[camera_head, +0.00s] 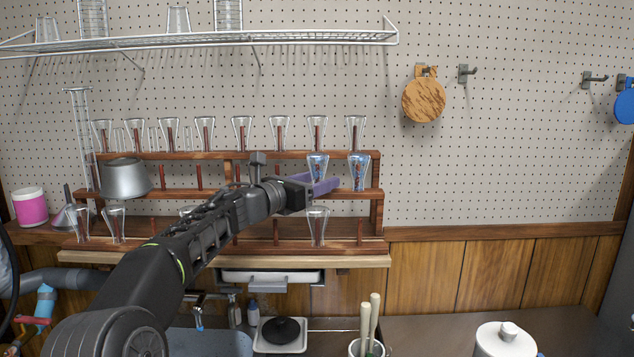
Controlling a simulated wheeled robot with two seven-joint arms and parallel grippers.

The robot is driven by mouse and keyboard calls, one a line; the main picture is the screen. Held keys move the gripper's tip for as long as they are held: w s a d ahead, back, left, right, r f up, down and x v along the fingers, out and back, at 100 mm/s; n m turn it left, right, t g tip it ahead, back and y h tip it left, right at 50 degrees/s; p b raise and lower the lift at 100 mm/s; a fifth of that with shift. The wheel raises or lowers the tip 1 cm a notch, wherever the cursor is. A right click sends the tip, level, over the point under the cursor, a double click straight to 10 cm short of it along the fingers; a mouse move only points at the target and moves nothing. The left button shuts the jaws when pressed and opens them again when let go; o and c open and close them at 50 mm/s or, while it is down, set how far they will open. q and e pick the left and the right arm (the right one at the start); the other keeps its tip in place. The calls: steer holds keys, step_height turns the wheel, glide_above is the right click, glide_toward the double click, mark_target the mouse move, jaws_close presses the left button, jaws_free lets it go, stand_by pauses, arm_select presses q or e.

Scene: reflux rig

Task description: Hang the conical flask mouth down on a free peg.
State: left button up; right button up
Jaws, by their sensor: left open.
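A wooden peg rack (290,257) with three tiers stands against the wall. A clear conical flask (317,164) sits mouth down at the right of the middle tier, its wide base up. My left gripper (324,181) has purple fingers and is open at this flask's lower part. I cannot tell whether the fingers touch it. A similar flask (358,169) hangs to its right. Bare pegs show on the middle tier (199,177) and the bottom tier (276,232). My left arm hides part of the lower tiers. My right gripper is not in view.
Flasks fill much of the top tier (279,131), and another flask (317,226) hangs below the gripper. A wire shelf (300,40) with glassware is above. A white lidded jar (503,341) and a pot of pestles (367,345) stand in front.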

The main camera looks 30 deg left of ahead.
arm_select(q)
steer(key=shift+s, duration=0.15)
steer(key=b+v, duration=0.2)
steer(key=v, duration=0.5)
steer(key=shift+s, duration=0.25)
steer(key=shift+a, duration=0.15)
stand_by(0.7)
